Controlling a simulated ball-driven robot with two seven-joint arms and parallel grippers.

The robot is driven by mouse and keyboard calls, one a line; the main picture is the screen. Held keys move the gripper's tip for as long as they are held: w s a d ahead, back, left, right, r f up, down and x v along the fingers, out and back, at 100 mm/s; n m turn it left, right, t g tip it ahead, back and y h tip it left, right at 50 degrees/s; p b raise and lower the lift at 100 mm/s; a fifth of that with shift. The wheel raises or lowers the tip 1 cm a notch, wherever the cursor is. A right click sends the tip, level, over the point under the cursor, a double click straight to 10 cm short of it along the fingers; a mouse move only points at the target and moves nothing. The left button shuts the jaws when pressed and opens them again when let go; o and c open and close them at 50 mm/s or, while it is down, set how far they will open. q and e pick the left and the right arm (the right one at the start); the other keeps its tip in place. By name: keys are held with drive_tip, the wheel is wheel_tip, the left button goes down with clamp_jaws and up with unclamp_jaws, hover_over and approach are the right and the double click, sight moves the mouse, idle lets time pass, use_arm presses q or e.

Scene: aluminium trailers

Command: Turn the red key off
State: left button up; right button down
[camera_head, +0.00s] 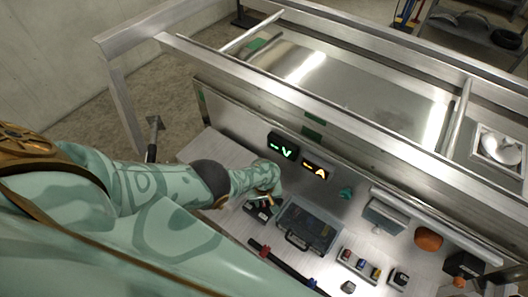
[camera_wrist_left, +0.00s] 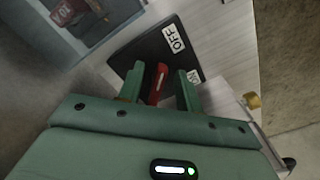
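The red key (camera_wrist_left: 157,82) stands on a black switch plate (camera_wrist_left: 145,52) in the left wrist view. An OFF label (camera_wrist_left: 173,38) is on the plate past the fingertips, and a second label (camera_wrist_left: 193,76), partly hidden, sits by the right finger. My left gripper (camera_wrist_left: 160,84) has its two green fingers on either side of the key, with a gap visible on both sides. In the head view my left gripper (camera_head: 266,194) is over the black switch unit (camera_head: 262,212), and the key cannot be made out there. My right gripper is not in view.
A clear-lidded case (camera_head: 308,228) lies just right of the switch unit. A green-lit display (camera_head: 283,148) and an orange-lit display (camera_head: 315,170) stand behind. A long dark bar (camera_head: 285,265) with red parts lies in front. An orange object (camera_head: 428,239) is farther right.

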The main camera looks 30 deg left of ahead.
sight(264, 203)
use_arm(q)
wheel_tip(264, 203, up, 16)
drive_tip(key=p, duration=1.5)
drive_tip(key=shift+p, duration=0.3)
drive_tip(key=shift+r, duration=0.1)
